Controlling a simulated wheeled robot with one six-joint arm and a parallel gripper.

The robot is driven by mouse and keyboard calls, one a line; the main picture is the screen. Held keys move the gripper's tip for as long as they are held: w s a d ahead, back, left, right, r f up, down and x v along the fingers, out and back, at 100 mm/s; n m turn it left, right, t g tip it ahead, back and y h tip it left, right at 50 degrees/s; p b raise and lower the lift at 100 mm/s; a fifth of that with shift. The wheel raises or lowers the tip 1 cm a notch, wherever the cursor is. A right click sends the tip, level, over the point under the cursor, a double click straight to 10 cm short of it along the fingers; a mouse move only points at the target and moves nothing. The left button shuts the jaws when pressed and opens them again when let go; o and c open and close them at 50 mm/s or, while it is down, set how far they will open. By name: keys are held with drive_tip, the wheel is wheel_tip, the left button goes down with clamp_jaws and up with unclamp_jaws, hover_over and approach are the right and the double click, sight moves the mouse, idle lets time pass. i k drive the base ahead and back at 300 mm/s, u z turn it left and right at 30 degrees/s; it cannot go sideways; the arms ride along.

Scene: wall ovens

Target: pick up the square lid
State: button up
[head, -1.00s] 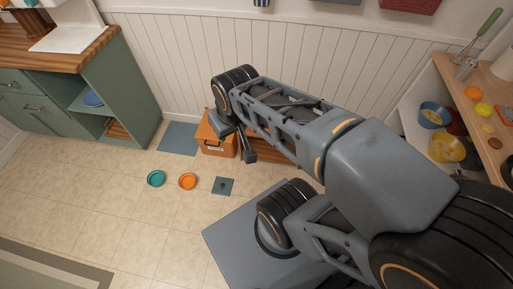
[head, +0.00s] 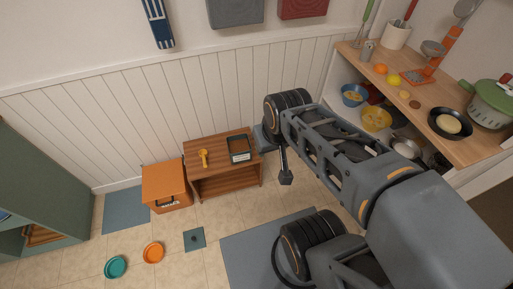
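The square lid (head: 194,239) is a small dark teal square with a knob in its middle. It lies flat on the tiled floor, in front of the orange box and the low wooden table. My gripper (head: 285,178) points down to the right of the low table, well to the right of the lid and apart from it. The gripper is small and dark here, and its fingers cannot be told apart.
An orange box (head: 166,188) stands beside the low wooden table (head: 226,188), which bears a yellow tool (head: 203,158) and a dark tray (head: 239,160). Teal (head: 116,267) and orange (head: 153,252) round dishes lie left of the lid. A laden wooden counter (head: 447,90) stands right.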

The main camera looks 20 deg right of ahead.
sight(194, 239)
drive_tip(key=u, duration=0.4)
drive_tip(key=k, duration=0.45)
drive_tip(key=u, duration=1.6)
drive_tip(key=i, duration=1.25)
drive_tip(key=z, duration=0.6)
